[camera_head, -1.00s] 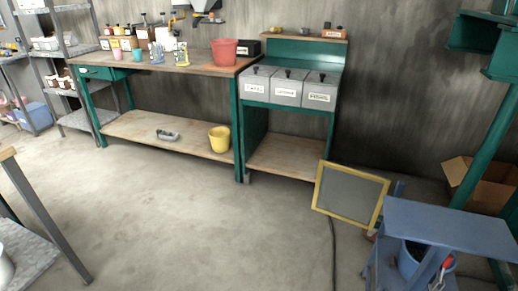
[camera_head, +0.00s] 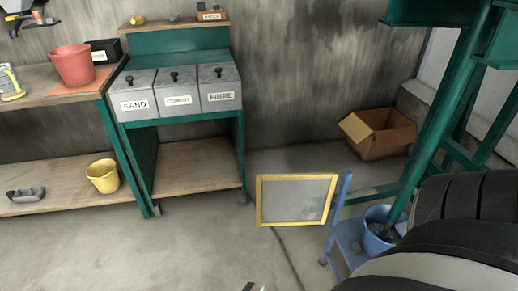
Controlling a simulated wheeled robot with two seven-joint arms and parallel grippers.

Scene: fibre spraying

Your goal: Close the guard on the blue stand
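The guard (camera_head: 260,203), a yellow frame around a grey see-through panel, stands upright. It sticks out to the left from the blue stand (camera_head: 347,240), swung open, with its right edge beside the stand's upright. A blue bucket (camera_head: 376,238) sits at the stand. A large black and grey link of my arm fills the lower right and hides most of the stand and its top. Neither gripper can be made out.
A green bench (camera_head: 243,150) with three grey labelled bins stands behind the guard to the left. A cardboard box (camera_head: 385,145) lies by the wall, and a green post (camera_head: 445,110) rises behind the stand. A cable runs along the floor below the guard. Floor at left is clear.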

